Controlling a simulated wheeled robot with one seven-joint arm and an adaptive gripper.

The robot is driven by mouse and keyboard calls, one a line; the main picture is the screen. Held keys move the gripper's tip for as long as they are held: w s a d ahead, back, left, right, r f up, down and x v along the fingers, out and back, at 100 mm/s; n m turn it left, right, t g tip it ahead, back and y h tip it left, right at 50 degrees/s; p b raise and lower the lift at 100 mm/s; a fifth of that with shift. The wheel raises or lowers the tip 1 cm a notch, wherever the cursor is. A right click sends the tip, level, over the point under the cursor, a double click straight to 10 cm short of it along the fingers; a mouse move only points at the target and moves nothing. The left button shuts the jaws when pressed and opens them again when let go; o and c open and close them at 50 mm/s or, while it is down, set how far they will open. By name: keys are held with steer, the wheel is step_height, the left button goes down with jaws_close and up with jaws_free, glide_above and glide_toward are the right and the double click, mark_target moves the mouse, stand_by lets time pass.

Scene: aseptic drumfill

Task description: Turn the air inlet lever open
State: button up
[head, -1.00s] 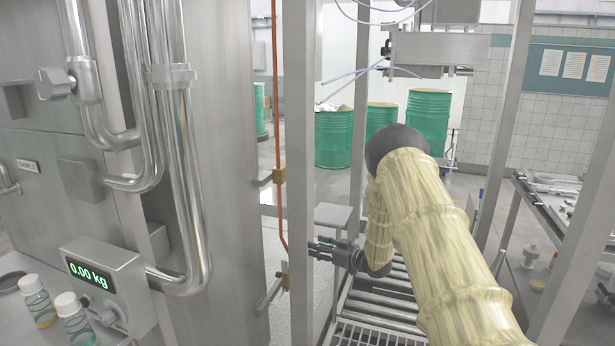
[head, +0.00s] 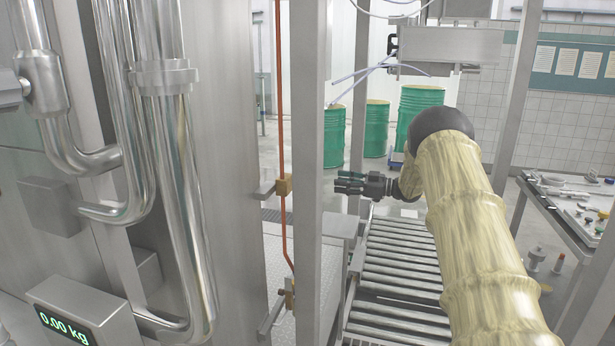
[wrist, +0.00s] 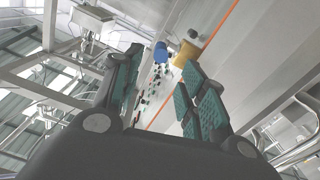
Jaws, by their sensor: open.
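A thin copper pipe (head: 281,110) runs down behind the steel cabinet's edge. It carries a brass fitting (head: 284,187) midway and another brass fitting (head: 289,292) lower down. I cannot tell for sure which part is the air inlet lever. My gripper (head: 339,183) points left, about level with the upper fitting in the picture, to the right of the steel post and apart from the pipe. In the wrist view its fingers (wrist: 163,60) are spread and empty. Beyond them are a brass-coloured block (wrist: 187,53), a blue cylindrical piece (wrist: 161,52) and an orange line (wrist: 220,28).
A steel upright post (head: 308,150) stands between my gripper and the copper pipe in the picture. A roller conveyor (head: 400,270) lies below my arm. Green drums (head: 376,130) stand behind. A steel side table (head: 575,205) is at right. Large pipes and a scale display (head: 70,318) are at left.

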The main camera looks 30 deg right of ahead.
steer(key=p+x, duration=0.1)
steer(key=x, duration=0.9)
steer(key=shift+w+a, duration=0.25)
steer(key=shift+a, duration=0.1)
jaws_close()
